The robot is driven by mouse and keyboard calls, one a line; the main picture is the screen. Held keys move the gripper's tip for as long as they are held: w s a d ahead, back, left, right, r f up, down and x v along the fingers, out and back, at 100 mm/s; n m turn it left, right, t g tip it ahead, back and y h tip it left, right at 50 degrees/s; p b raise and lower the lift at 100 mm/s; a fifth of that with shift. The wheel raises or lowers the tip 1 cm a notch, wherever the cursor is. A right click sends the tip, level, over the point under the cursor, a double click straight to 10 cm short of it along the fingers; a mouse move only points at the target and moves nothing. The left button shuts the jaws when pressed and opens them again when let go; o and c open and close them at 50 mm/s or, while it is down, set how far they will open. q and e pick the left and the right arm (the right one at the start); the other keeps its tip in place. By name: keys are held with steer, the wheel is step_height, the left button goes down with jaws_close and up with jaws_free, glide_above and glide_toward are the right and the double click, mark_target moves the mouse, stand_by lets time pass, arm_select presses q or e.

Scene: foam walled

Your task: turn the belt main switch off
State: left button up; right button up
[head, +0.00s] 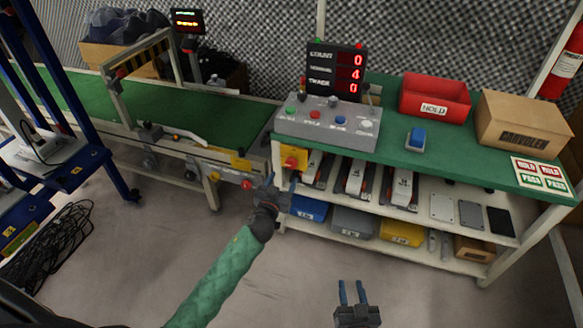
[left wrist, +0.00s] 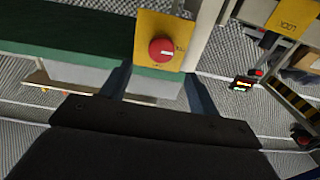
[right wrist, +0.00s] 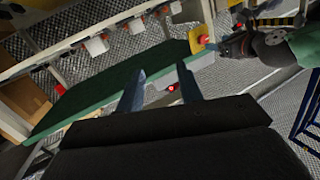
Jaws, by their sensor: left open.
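The belt main switch appears as a red knob on a yellow plate (head: 293,158) at the left end of the green bench. In the left wrist view the round red knob (left wrist: 162,50) faces me, beyond and roughly between my fingertips. My left gripper (head: 280,183) is open and empty, just below the switch in the head view, apparently not touching it. Its fingers also show in the left wrist view (left wrist: 157,82). I cannot tell the knob's setting. My right gripper (head: 353,291) is open and empty, low over the floor, away from the switch.
A grey control box (head: 327,125) with several buttons stands on the bench beside a counter display (head: 335,72). The green conveyor (head: 190,113) lies to the left, with another red button (head: 247,184) near its end. Shelves below the bench hold trays. The front floor is clear.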

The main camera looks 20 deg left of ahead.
mark_target(290, 165)
arm_select(q)
steer(key=shift+w+d, duration=0.1)
steer(key=shift+w, duration=3.8)
arm_select(e)
steer(key=shift+w+a+r+t, duration=0.1)
steer(key=shift+w+r+t, duration=0.15)
steer(key=shift+r, duration=0.55)
steer(key=shift+w+r+t, duration=0.15)
steer(key=shift+r+t, duration=0.2)
steer(key=shift+r, duration=0.4)
arm_select(q)
steer(key=shift+c, duration=0.2)
steer(key=c, duration=0.9)
